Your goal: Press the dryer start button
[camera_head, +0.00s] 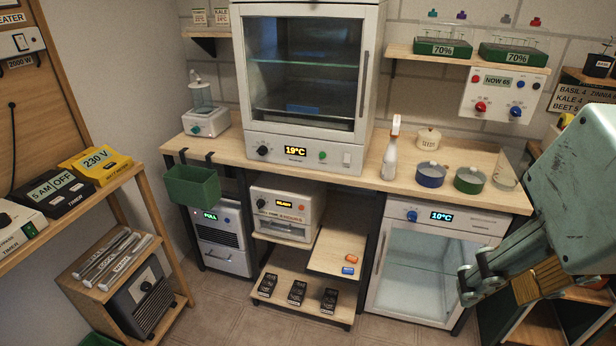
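No label that I can read says dryer. A cream front-panel unit (288,214) under the bench has a yellow display reading READY, a dark knob at its left and small lettering too blurred to read for sure. A drawer-like front with a handle is below its panel. I cannot make out for sure which mark on it is a start button. My gripper (468,284) is at the lower right, in front of the glass-door cooler, well apart from the cream unit. It is seen from the side, and nothing shows held in it. Its finger gap is unclear.
A cabinet (308,68) reading 19°C stands on the bench (365,178), with a knob and green button. A cooler (433,262) reading 10°C is below right. A unit reading FULL (222,238) is below left. A green bin (192,185) hangs there. A low shelf (305,306) projects forward.

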